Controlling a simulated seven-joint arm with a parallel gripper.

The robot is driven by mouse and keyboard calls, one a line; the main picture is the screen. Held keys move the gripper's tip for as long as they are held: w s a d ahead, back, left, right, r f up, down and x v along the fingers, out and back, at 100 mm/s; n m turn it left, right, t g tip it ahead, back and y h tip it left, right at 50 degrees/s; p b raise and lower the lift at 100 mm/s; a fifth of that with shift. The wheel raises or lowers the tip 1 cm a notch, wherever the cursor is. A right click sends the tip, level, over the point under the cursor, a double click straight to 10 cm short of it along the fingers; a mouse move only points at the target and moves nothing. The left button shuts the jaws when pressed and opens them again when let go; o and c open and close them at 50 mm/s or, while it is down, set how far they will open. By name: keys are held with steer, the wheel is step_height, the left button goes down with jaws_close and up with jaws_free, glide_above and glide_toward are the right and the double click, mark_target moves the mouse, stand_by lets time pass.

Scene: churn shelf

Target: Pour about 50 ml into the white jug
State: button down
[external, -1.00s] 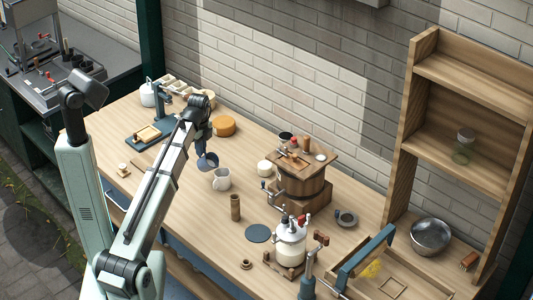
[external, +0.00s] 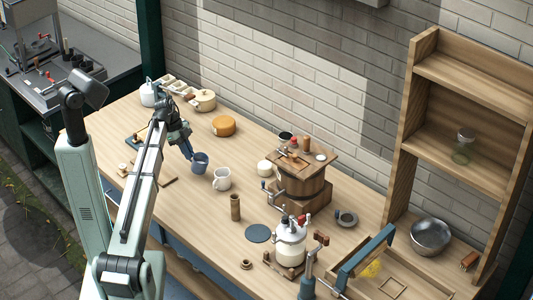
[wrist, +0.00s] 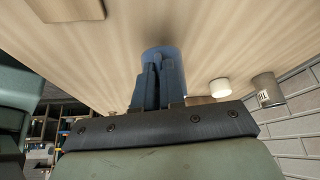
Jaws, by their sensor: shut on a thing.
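The white jug (external: 222,180) stands upright on the wooden table, left of the churn. My gripper (external: 190,153) is shut on a blue jug (external: 200,164), just left of and behind the white jug. The blue jug looks about upright, its mouth facing up and apart from the white jug. I cannot tell whether its base touches the table. In the wrist view, my gripper's fingers (wrist: 157,75) are against the blue jug (wrist: 166,54), hiding part of it. The contents of both jugs are too small to make out.
The wooden churn (external: 303,185) stands right of the jugs, with a small white pot (external: 265,168) beside it. A brown cylinder (external: 235,207) stands in front of the white jug. An orange round block (external: 223,126) and a lidded pot (external: 204,100) are behind.

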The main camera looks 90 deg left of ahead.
steer(key=shift+s+a+f+t+h+b, duration=0.25)
steer(key=shift+s+a+f+t+h, duration=0.15)
steer(key=shift+s+f+t, duration=0.25)
steer(key=shift+s+a+f+t+h+b, duration=0.25)
steer(key=shift+s+a+f+t+h, duration=0.15)
steer(key=shift+s+f+t, duration=0.2)
